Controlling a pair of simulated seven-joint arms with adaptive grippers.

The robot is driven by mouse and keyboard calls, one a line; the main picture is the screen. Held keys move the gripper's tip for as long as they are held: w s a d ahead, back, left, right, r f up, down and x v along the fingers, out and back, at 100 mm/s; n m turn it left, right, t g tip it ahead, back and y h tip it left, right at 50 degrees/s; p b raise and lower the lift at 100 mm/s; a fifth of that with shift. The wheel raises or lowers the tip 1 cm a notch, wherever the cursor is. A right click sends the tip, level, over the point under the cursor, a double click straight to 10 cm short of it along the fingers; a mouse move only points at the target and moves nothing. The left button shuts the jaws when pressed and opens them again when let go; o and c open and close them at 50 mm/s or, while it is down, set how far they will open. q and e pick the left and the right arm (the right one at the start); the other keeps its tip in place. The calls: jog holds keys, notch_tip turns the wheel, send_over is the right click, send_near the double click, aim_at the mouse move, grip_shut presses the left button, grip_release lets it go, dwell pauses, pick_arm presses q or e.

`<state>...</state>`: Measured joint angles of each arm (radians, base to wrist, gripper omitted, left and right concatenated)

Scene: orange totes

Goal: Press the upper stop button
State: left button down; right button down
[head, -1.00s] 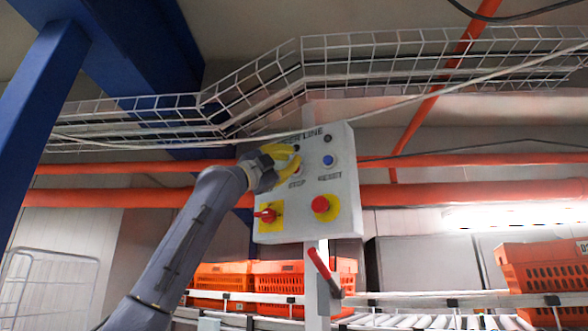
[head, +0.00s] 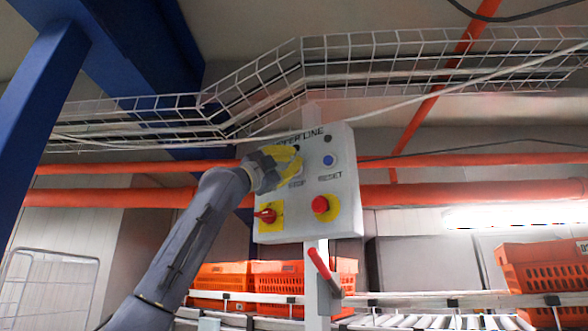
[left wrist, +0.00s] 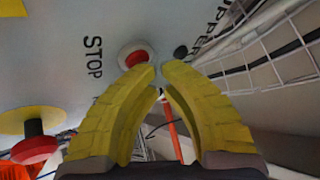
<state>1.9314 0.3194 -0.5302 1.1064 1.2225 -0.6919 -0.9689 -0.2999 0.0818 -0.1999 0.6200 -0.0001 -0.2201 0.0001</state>
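The control panel (head: 345,205) is a light grey box on a post. Its upper stop button is red with a pale ring; in the left wrist view the stop button (left wrist: 136,59) shows beside the "STOP" lettering. In the head view my fingers hide it. My left gripper (head: 295,165) has yellow fingers in front of the panel's upper left part. In the left wrist view the gripper's tips (left wrist: 160,68) are close together with nothing between them, just beside and partly over the button's edge. I cannot tell whether they touch it. My right gripper is out of view.
The panel also has a blue button (head: 330,160), a red mushroom button (head: 320,204) on yellow, and a red rotary switch (head: 265,215). A red-handled lever (head: 321,268) is below. A wire cable tray (head: 400,50) runs above. Orange totes (head: 222,275) stand on the conveyor behind.

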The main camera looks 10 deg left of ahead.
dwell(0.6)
pick_arm(q)
jog(key=shift+s+a, duration=0.25)
jog(key=shift+s, duration=0.5)
jog(key=shift+s+a, duration=0.25)
jog(key=shift+s, duration=0.55)
jog(key=shift+s+a, duration=0.3)
jog(key=shift+s, duration=0.45)
jog(key=shift+s+a, duration=0.25)
jog(key=shift+s, duration=0.55)
